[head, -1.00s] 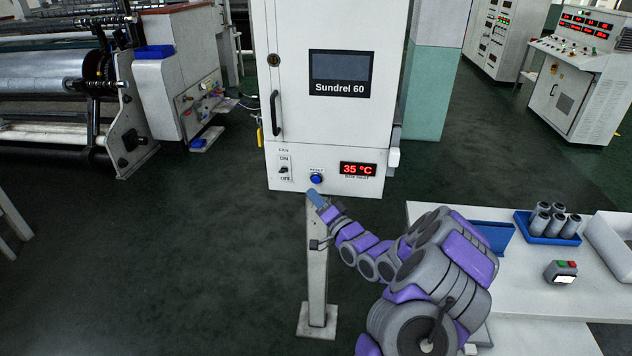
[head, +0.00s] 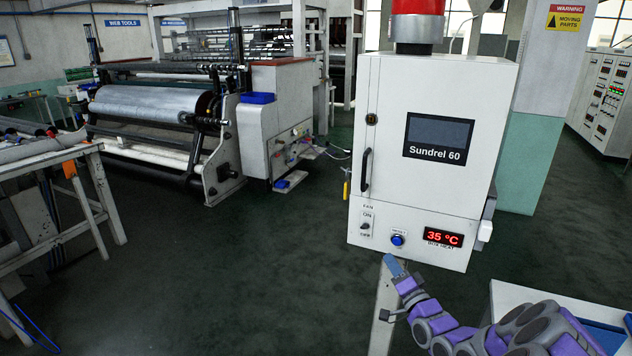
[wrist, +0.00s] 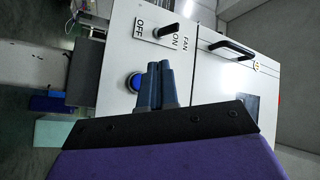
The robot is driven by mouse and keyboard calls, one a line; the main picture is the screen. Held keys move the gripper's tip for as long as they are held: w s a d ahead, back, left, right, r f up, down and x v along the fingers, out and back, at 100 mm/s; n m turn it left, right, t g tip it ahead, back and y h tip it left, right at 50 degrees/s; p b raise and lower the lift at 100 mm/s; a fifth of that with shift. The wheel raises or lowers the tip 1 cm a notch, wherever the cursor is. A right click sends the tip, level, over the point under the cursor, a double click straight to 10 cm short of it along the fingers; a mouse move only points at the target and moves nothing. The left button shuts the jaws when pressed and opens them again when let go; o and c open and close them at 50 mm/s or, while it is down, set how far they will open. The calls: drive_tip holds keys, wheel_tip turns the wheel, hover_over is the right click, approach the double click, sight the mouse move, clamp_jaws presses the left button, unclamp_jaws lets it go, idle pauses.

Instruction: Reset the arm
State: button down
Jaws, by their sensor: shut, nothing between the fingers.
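My gripper (head: 394,266) is at the lower right of centre in the head view, at the end of my purple and grey arm, in front of the white Sundrel 60 cabinet (head: 390,95). In the wrist view my gripper (wrist: 160,68) has its two blue fingers together with nothing between them. The blue reset button (head: 397,240) is on the cabinet's lower front, and it shows partly hidden beside the fingers in the wrist view (wrist: 133,82). I cannot tell the exact gap between fingertips and panel. The fan switch (head: 365,226) is left of the button.
A red display (head: 443,237) reads 35 °C. A white post (head: 384,310) stands below my gripper. A white table (head: 510,295) is at the lower right. The winding machine (head: 150,105) is at the back left. The floor (head: 230,270) at centre left is clear.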

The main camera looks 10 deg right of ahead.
drive_tip(key=s+a+n+g+h, duration=0.2)
drive_tip(key=s+a+n+g, duration=0.35)
drive_tip(key=a+g, duration=0.45)
drive_tip(key=s+a+r+n+g, duration=0.1)
drive_tip(key=s+a+g, duration=0.2)
drive_tip(key=s, duration=1.1)
drive_tip(key=s+a+r+n+g+h, duration=0.1)
drive_tip(key=s+g, duration=0.4)
drive_tip(key=s, duration=0.9)
drive_tip(key=s+a+r+n+g, duration=0.2)
drive_tip(key=s+a+g, duration=0.1)
drive_tip(key=s, duration=1.1)
drive_tip(key=shift+s+a+r+g+h, duration=0.15)
drive_tip(key=shift+a+r+g+h, duration=0.2)
drive_tip(key=shift+a, duration=0.55)
